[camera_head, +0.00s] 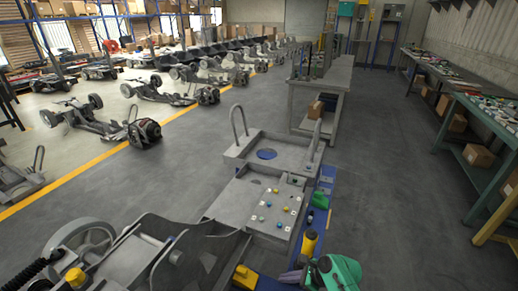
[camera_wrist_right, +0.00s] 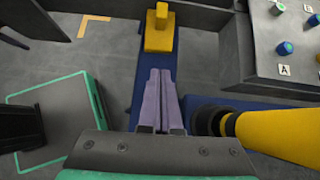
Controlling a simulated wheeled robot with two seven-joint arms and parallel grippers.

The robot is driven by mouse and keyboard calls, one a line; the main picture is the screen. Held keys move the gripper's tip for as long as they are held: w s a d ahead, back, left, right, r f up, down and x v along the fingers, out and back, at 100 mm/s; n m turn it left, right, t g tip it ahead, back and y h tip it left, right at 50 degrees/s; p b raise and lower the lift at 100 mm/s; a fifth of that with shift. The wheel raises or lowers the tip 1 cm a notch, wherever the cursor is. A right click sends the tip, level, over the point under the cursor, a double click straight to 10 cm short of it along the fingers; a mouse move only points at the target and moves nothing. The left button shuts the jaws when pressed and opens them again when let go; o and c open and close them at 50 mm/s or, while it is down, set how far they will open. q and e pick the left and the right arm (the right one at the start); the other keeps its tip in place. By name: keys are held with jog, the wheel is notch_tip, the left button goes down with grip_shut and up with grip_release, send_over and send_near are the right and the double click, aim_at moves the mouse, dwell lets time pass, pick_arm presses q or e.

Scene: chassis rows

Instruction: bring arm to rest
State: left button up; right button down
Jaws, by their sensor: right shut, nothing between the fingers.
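My right gripper (camera_head: 291,277) shows at the bottom of the head view, with a green body and pale purple fingers. In the right wrist view its two fingers (camera_wrist_right: 160,75) lie together along the middle, with nothing between them. They are over or close above a blue strip (camera_wrist_right: 148,65); I cannot tell the exact gap. A yellow upright piece (camera_wrist_right: 158,30) stands on the strip beyond the fingertips; it also shows in the head view (camera_head: 244,278). My left gripper is not in view.
A yellow and black tool (camera_wrist_right: 275,133) lies close right of the fingers; it also shows in the head view (camera_head: 309,242). A grey board with coloured knobs (camera_head: 258,205) is beyond. A chassis (camera_head: 130,255) fills the lower left. Floor to the right (camera_head: 400,190) is clear.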

jog(key=s+d+r+n+h, duration=0.5)
jog(key=s+n, duration=0.3)
jog(key=n, duration=0.4)
jog(key=s+d+r+n+h, duration=0.3)
jog(key=s+d+r+n, duration=0.35)
jog(key=n, duration=0.65)
jog(key=s+f+g, duration=0.1)
jog(key=s+f, duration=0.1)
jog(key=f, duration=1)
jog(key=s+f+g, duration=0.1)
jog(key=s+f, duration=0.2)
jog(key=f, duration=0.8)
jog(key=s+d+f, duration=0.1)
jog(key=s+f, duration=0.6)
jog(key=s, duration=0.1)
jog(key=s+d+f, duration=0.2)
jog(key=s+f, duration=0.5)
jog(key=s, duration=0.1)
jog(key=shift+s+d+f+g, duration=0.25)
jog(key=shift+f+g, duration=0.15)
